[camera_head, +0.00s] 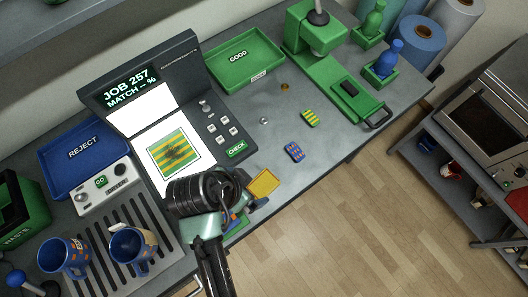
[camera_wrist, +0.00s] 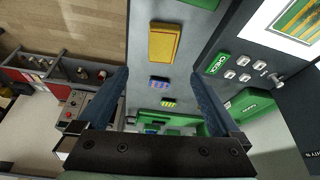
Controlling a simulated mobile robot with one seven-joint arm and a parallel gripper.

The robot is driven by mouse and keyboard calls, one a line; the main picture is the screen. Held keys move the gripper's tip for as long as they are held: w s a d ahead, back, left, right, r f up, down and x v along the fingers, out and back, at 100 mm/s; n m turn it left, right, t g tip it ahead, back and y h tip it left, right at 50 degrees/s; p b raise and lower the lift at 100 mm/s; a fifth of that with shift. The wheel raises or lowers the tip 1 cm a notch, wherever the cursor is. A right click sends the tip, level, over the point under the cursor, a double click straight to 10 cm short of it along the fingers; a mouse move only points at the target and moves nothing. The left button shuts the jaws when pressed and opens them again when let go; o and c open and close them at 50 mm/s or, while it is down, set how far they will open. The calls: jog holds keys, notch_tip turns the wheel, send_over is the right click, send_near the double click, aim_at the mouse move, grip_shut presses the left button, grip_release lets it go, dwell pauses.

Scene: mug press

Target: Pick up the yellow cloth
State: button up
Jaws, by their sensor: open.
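The yellow cloth (camera_head: 264,183) is a flat yellow-orange rectangle on the grey bench, near the front edge and just right of my gripper in the head view. In the wrist view the yellow cloth (camera_wrist: 164,42) lies whole and uncovered, up the picture beyond my fingers. My gripper (camera_wrist: 159,75) is open with its two blue fingers wide apart and nothing between them. It is above the bench and apart from the cloth. In the head view my wrist hides most of the fingers.
A blue dotted block (camera_head: 294,152) and a yellow-green striped block (camera_head: 310,118) lie farther along the bench. The console with the CHECK button (camera_head: 236,150) stands behind the cloth. Two blue mugs (camera_head: 133,249) stand on the slatted rack. A green press (camera_head: 345,90) is farther right.

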send_over(263, 184)
jog(key=s+a, duration=0.2)
jog(key=f, duration=0.6)
jog(key=shift+s+d+f, duration=0.1)
jog(key=shift+s+d, duration=0.05)
jog(key=shift+s, duration=0.05)
jog(key=shift+a+p+x, duration=0.1)
jog(key=shift+p+x, duration=0.35)
jog(key=shift+x, duration=1.1)
jog(key=shift+a+p+x, duration=0.15)
jog(key=shift+p+x, duration=0.25)
jog(key=shift+x, duration=1.1)
jog(key=shift+w, duration=0.15)
jog(key=shift+c, duration=0.2)
jog(key=c, duration=1.2)
jog(key=shift+c, duration=0.2)
notch_tip(263, 184, up, 10)
jog(key=b, duration=0.1)
